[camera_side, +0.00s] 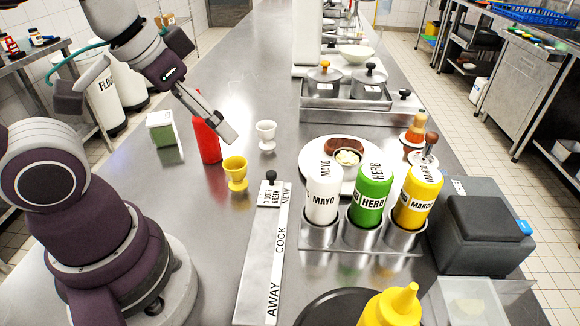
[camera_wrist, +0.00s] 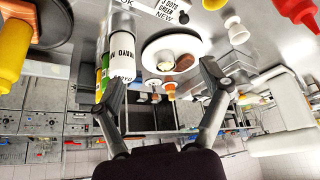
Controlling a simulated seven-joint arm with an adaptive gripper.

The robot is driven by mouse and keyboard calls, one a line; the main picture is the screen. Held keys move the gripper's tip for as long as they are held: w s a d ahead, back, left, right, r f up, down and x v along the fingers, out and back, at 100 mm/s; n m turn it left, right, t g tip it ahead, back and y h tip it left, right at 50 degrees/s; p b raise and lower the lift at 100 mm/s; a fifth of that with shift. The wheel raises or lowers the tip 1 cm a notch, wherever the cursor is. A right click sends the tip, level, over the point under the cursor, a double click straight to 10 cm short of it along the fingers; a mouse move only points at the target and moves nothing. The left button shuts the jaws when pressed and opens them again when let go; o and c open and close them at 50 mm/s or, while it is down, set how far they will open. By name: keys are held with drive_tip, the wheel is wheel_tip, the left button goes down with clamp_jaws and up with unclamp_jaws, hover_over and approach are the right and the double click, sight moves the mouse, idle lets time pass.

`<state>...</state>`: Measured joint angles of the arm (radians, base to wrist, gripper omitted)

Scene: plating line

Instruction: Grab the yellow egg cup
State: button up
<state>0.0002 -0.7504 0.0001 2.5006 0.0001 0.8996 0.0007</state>
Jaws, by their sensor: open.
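The yellow egg cup (camera_side: 236,173) stands upright on the steel counter, in front of the red bottle. It also shows, partly cut off, at the top edge of the wrist view (camera_wrist: 214,4). A white egg cup (camera_side: 266,135) stands behind it to the right, and it shows in the wrist view (camera_wrist: 236,30) too. My gripper (camera_side: 228,136) is in the air above and behind the yellow egg cup, near the red bottle, and not touching the cup. In the wrist view my gripper (camera_wrist: 163,76) has its two fingers wide apart with nothing held between them.
The red bottle (camera_side: 207,142) stands close left of the yellow egg cup, with a green and white box (camera_side: 161,129) farther left. A labelled rail (camera_side: 262,255) lies to the right. Sauce bottles stand in a steel holder (camera_side: 318,236); a white plate (camera_side: 308,160) is behind them.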

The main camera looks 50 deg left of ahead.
drive_tip(key=shift+o, duration=0.4)
drive_tip(key=n+g, duration=0.5)
drive_tip(key=n, duration=1.5)
hover_over(235, 166)
drive_tip(key=d, duration=0.1)
wheel_tip(235, 166, down, 8)
drive_tip(key=r, duration=0.1)
drive_tip(key=shift+n+g, duration=0.3)
drive_tip(key=f, duration=1.1)
drive_tip(key=shift+s+d+f, duration=0.15)
drive_tip(key=shift+s+d, duration=0.2)
drive_tip(key=shift+s, duration=0.05)
drive_tip(key=c, duration=1.3)
